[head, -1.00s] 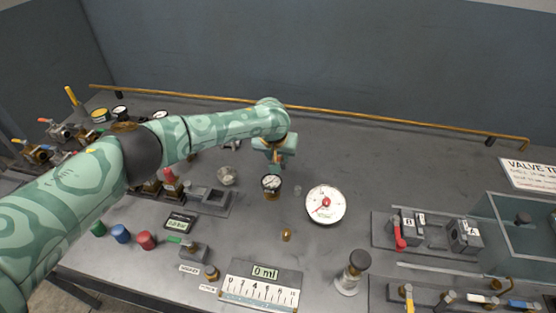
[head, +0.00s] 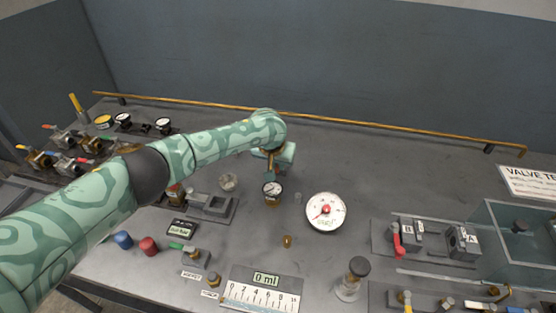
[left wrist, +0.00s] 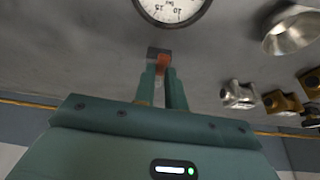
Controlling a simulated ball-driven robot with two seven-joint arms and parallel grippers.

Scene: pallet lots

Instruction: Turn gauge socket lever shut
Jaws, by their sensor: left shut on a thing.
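The small round gauge (head: 272,188) stands on a brass base in the middle of the bench. Its white dial (left wrist: 172,8) fills the top of the left wrist view. My left gripper (head: 269,173) is just behind the gauge, reaching down. In the left wrist view my left gripper (left wrist: 164,72) is shut on a small orange piece, which looks like the socket lever (left wrist: 163,62), beside a dark block below the dial. The fingers hide part of the lever, so its exact angle is unclear. In the head view the lever cannot be made out. My right gripper is not in view.
A larger white dial (head: 326,211) lies right of the gauge, and a small brass fitting (head: 287,241) in front. A glass dish (head: 228,182) and grey block (head: 211,204) are to the left. A brass rail (head: 330,119) runs along the back. Bench behind the larger dial is clear.

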